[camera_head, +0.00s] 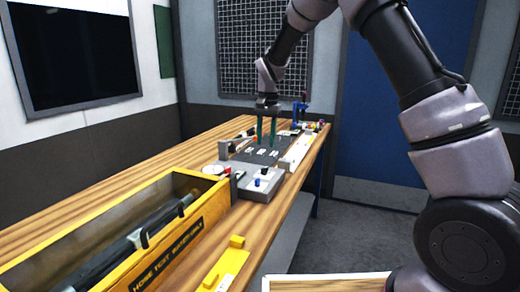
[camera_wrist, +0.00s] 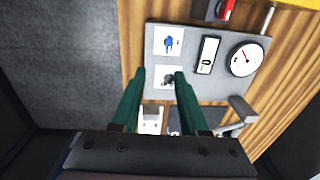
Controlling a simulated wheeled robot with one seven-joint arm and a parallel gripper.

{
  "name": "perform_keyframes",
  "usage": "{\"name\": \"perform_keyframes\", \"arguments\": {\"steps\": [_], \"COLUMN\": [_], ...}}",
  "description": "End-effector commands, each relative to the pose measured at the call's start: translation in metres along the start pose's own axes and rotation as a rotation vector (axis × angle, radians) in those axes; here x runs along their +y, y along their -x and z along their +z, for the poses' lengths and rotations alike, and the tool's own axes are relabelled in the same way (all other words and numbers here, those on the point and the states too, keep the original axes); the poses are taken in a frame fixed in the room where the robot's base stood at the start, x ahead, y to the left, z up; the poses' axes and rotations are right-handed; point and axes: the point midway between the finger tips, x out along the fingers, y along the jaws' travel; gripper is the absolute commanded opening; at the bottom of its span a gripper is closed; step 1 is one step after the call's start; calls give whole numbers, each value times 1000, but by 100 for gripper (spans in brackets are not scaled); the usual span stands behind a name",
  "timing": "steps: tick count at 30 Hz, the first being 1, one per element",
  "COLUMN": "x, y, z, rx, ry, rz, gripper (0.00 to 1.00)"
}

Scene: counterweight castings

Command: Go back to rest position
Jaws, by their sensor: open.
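My gripper (camera_head: 266,131) hangs from my raised arm over the far part of the wooden workbench, with its two green fingers pointing down. In the wrist view my gripper (camera_wrist: 159,77) is open, with a clear gap between the fingers and nothing held. Below it is a grey panel (camera_wrist: 205,90) with two white square pads, one with a blue part and one with a dark part, a small display and a round white dial (camera_wrist: 246,59). The same panel (camera_head: 262,193) shows in the head view, nearer than my gripper.
A yellow open-topped box (camera_head: 190,238) with a dark long item stands at the near left of the bench (camera_head: 100,205). A yellow block piece (camera_head: 228,266) lies near the front edge. A blue vise-like tool (camera_head: 299,112) stands at the far end. Grey floor lies right of the bench.

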Motion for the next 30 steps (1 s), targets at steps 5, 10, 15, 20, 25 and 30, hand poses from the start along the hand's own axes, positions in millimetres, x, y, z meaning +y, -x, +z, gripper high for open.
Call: {"name": "perform_keyframes", "arguments": {"steps": [5, 10, 15, 20, 25, 30], "x": [64, 127, 188, 240, 285, 310], "y": [84, 145, 189, 213, 220, 216], "z": [2, 23, 57, 97, 141, 171], "rx": [40, 99, 181, 275, 382, 461], "ry": [-15, -11, 1, 14, 30, 42], "rz": [-114, -203, -273, -320, -341, -342], "gripper": [44, 44, 44, 44, 44, 44]}}
